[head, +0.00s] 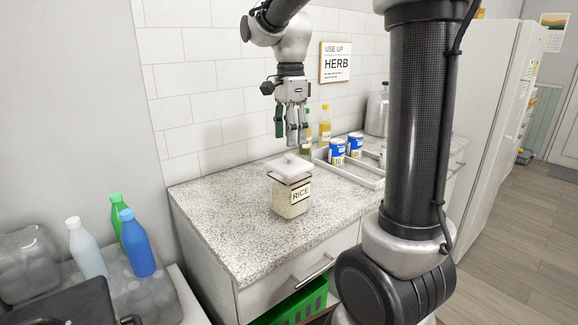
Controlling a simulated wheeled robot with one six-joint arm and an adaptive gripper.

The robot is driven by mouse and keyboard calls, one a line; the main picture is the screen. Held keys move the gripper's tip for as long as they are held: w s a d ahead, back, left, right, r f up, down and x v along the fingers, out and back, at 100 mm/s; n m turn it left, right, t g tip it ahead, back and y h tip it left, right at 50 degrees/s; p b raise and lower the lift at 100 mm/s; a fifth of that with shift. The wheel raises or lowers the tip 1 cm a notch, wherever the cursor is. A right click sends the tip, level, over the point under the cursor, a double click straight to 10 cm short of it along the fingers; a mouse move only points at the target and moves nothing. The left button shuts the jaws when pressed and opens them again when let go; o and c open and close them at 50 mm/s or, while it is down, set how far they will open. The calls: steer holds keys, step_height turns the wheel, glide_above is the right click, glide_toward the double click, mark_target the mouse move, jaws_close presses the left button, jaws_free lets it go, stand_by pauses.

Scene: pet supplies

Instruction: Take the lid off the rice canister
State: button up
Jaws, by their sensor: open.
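The rice canister (292,198) stands upright on the speckled counter, a clear square jar with a "RICE" label and pale contents. Its white lid (290,167) with a small knob sits on top of it. My gripper (291,141) points down above the lid, with its fingers apart and nothing between them. The fingertips look a little above the lid's knob; the exact gap is hard to tell.
A divided tray (356,175) with blue-and-white cans (337,151) stands right of the canister. Bottles, one with a yellow cap (325,126), stand behind. The counter (220,217) is clear to the left and front. Bottles (137,243) stand on a lower surface at left.

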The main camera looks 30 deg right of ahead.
mark_target(289, 155)
step_height(289, 155, down, 6)
steer(key=shift+a+r, duration=0.1)
steer(key=shift+c, duration=0.2)
steer(key=c, duration=1.1)
